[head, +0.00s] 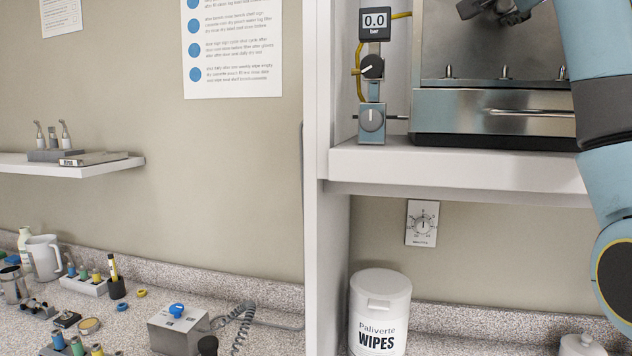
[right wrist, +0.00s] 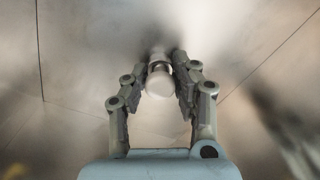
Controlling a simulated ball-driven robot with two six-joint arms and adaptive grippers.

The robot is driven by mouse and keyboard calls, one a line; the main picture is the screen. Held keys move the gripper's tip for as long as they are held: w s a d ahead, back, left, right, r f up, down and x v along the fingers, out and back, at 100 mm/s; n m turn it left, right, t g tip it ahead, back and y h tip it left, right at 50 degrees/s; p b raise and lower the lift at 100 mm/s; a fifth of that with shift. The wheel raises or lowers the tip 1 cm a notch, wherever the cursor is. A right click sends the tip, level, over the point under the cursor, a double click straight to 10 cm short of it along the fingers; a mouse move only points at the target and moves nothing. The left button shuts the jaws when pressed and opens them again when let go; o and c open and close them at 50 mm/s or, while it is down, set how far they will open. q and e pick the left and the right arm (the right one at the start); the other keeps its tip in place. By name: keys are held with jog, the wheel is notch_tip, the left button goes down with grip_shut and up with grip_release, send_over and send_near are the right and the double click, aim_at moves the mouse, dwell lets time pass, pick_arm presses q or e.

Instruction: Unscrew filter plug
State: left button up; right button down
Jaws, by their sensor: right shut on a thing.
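A pale round plug (right wrist: 160,84) sits between the fingers of my right gripper (right wrist: 165,60) in the right wrist view. The fingers close on it from both sides, in front of a brushed metal surface. Part of the plug is hidden by the fingers. In the head view, my right gripper (head: 470,10) is at the top edge, in front of the steel autoclave (head: 455,105), and its plug cannot be made out there. My left gripper is not in view.
The autoclave stands on a white shelf (head: 460,165), beside a gauge reading 0.0 bar (head: 375,22) and a valve knob (head: 371,119). A wipes tub (head: 380,312) stands below. A wall dial (head: 422,223) is above it. The left counter (head: 255,295) is cluttered.

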jog(key=shift+a+f+n, duration=0.1)
jog(key=shift+n, duration=0.8)
jog(key=n, duration=0.7)
jog(key=c, duration=1.2)
grip_release()
jog(key=shift+w, duration=0.1)
